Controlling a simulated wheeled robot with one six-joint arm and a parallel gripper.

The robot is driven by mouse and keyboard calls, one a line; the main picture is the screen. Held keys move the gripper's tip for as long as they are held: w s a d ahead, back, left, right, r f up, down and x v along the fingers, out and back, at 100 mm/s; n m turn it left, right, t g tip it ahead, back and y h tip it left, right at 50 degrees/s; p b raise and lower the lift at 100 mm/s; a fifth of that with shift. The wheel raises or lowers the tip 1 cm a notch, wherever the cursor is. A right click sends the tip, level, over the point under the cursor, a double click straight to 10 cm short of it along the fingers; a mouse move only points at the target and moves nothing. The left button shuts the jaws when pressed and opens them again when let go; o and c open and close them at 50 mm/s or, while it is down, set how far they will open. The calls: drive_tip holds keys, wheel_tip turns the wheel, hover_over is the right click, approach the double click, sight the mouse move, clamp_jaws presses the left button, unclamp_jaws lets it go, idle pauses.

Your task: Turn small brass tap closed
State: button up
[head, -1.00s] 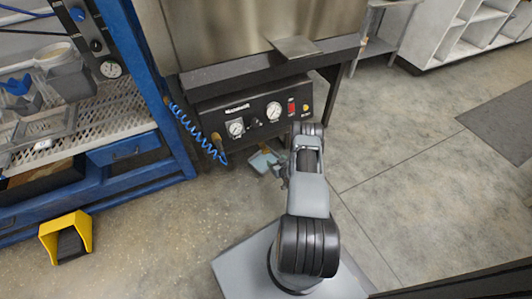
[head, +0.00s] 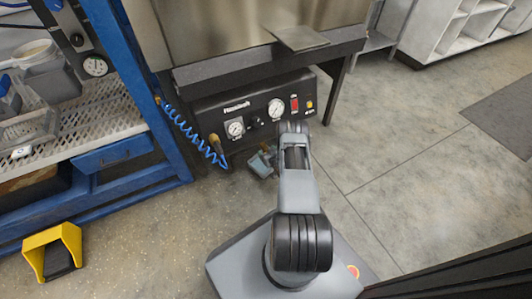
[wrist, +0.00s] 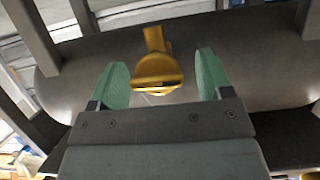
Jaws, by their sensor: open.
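The small brass tap (wrist: 156,72) shows in the wrist view, with a flat rounded handle and a stem behind it, in front of a dark grey rounded surface. My gripper (wrist: 161,78) has two green fingers spread wide, one on each side of the tap. I see a gap between the tap and each finger; neither appears to touch it. In the head view my arm hides most of the gripper, and I cannot make out this tap with certainty.
A black gauge panel (head: 237,103) hangs under the steel bench top, with a blue coiled hose (head: 187,130) to its left. A blue rack (head: 130,80) stands left. A yellow foot pedal (head: 52,240) is on the floor. The floor at right (head: 400,150) is clear.

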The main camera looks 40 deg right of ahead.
drive_tip(key=shift+d, duration=0.1)
drive_tip(key=c, duration=0.9)
drive_tip(key=shift+d+f+m+b, duration=0.15)
drive_tip(key=shift+m+b, duration=0.25)
drive_tip(key=shift+b, duration=0.2)
drive_tip(key=shift+r+m+y, duration=0.2)
drive_tip(key=shift+m+y, duration=0.4)
drive_tip(key=shift+y, duration=0.1)
drive_tip(key=o, duration=0.9)
drive_tip(key=shift+s, duration=0.1)
